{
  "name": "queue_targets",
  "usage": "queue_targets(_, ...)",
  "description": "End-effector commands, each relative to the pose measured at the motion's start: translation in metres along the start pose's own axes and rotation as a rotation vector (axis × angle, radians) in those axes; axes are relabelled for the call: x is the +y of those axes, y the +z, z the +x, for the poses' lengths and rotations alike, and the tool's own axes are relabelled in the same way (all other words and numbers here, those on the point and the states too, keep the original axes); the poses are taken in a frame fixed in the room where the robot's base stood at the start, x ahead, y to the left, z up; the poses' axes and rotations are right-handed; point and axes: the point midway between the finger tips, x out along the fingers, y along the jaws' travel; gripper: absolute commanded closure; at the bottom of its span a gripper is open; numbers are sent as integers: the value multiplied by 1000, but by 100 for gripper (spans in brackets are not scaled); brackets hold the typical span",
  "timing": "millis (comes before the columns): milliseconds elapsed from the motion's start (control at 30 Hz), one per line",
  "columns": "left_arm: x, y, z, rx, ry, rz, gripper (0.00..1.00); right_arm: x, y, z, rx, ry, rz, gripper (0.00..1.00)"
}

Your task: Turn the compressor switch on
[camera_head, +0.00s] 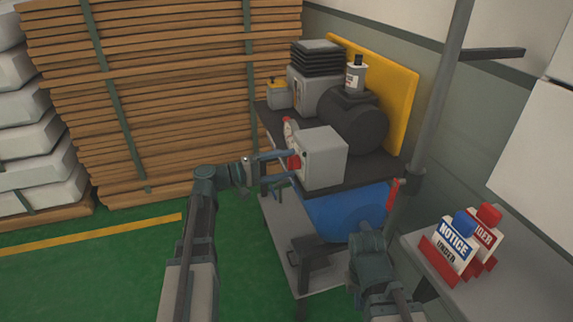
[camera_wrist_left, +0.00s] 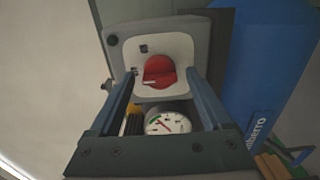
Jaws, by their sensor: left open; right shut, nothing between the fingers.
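The compressor switch is a red rotary knob (camera_wrist_left: 159,72) on a white plate, on the front of a grey box (camera_head: 324,158). In the head view the red knob (camera_head: 294,161) faces left, toward my left gripper (camera_head: 290,165). My left gripper is open, its two fingers level with the knob. In the left wrist view its fingers (camera_wrist_left: 162,85) stand on either side of the knob, with gaps visible; contact cannot be told. The knob's white mark points left. My right gripper (camera_head: 366,238) is shut and empty at the lower right, away from the switch; its tips are hard to make out.
A pressure gauge (camera_wrist_left: 167,121) shows below the knob. The blue tank (camera_head: 335,212) lies under the compressor's dark top. A grey shelf (camera_head: 480,295) with notice signs (camera_head: 455,243) stands at the right, beside a grey post (camera_head: 437,100). Green floor (camera_head: 100,280) is clear at the left.

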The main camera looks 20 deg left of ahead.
Motion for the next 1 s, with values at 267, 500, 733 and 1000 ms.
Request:
queue_targets(267, 0, 0, 5, -1, 0, 0, 18, 0, 0, 0, 0, 0, 0, 100)
queue_targets(500, 0, 0, 5, -1, 0, 0, 41, 0, 0, 0, 0, 0, 0, 100)
queue_targets(733, 0, 0, 5, -1, 0, 0, 82, 0, 0, 0, 0, 0, 0, 100)
queue_targets(1000, 0, 0, 5, -1, -1, 8, 100, 0, 0, 0, 0, 0, 0, 100)
